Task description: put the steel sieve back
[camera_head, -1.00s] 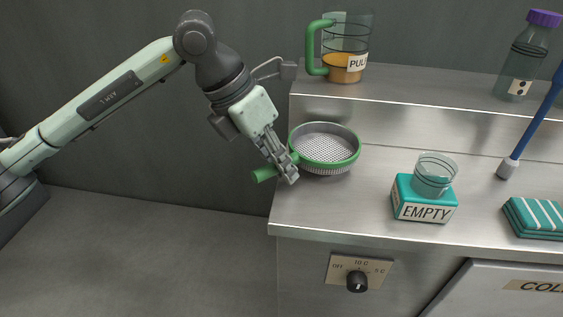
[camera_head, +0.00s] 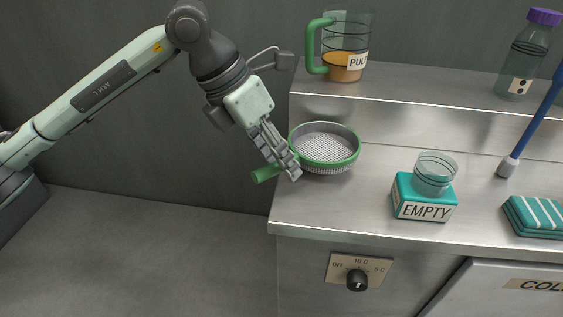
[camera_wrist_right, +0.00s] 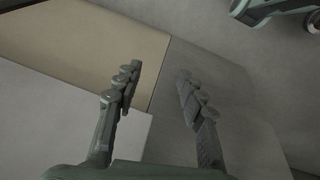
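The steel sieve (camera_head: 325,148) is a round mesh bowl with a green rim and a green handle. It sits at the left end of the steel counter, with its handle (camera_head: 264,175) sticking out left past the counter edge. My left gripper (camera_head: 286,168) is at the handle close to the rim, and its fingers hide part of the handle. I cannot tell whether the fingers are closed on it. My right gripper (camera_wrist_right: 158,90) shows in the right wrist view with its fingers apart and nothing between them.
A jug with orange pulp (camera_head: 344,50) and a purple-capped bottle (camera_head: 522,62) stand on the raised shelf (camera_head: 430,85). A glass jar (camera_head: 434,174) sits on a teal block marked EMPTY (camera_head: 424,207). A striped teal cloth (camera_head: 537,218) lies to the right. The floor at left is clear.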

